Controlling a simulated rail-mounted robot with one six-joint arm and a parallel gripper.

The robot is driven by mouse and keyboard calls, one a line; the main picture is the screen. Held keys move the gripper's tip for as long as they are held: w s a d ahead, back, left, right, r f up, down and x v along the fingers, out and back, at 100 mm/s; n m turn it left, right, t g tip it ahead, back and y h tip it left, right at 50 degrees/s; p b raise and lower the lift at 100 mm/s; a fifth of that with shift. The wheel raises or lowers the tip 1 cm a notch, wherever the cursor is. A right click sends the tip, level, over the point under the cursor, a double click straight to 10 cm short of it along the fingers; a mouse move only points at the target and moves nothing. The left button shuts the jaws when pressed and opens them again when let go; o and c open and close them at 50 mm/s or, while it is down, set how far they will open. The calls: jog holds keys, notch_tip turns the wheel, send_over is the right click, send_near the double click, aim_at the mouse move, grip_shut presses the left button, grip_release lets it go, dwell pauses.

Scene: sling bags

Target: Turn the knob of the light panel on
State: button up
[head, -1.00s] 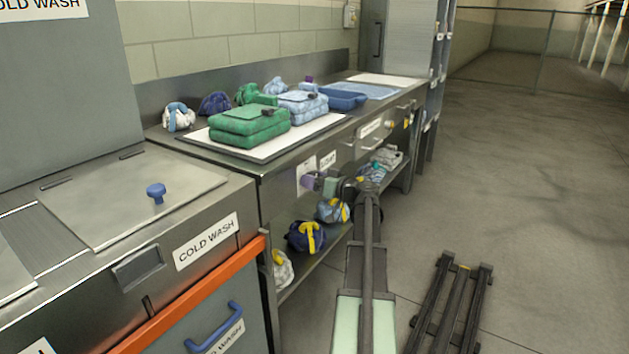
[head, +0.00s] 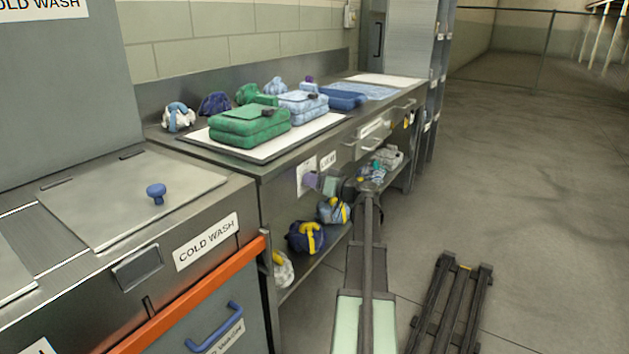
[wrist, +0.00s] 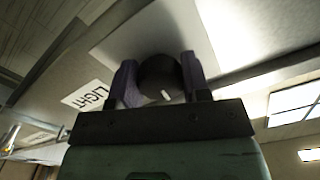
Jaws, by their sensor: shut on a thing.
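The light panel (wrist: 105,40) is a pale plate on the grey counter front, with a "LIGHT" label (wrist: 86,94) beside it. It also shows in the head view (head: 304,178). Its round black knob (wrist: 158,68) has a short white mark at its lower edge in the wrist view. My gripper (wrist: 158,82) has its two purple fingers on either side of the knob and is shut on it. In the head view my gripper (head: 318,182) is at the panel, and it hides the knob there.
Folded green (head: 248,125) and light blue (head: 302,104) bags lie on the counter above. Bundled bags sit on the shelf (head: 305,270) below. A drawer handle (head: 365,148) juts out to the right. A dark rack (head: 455,300) lies on the floor; the floor beyond is clear.

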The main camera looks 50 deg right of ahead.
jog(key=m, duration=0.8)
jog(key=shift+a+r+m, duration=0.1)
jog(key=shift+m, duration=0.3)
jog(key=m, duration=0.3)
jog(key=shift+r+m, duration=0.1)
jog(key=shift+m, duration=2.2)
jog(key=o, duration=0.9)
jog(key=shift+o, duration=0.2)
jog(key=shift+s, duration=0.1)
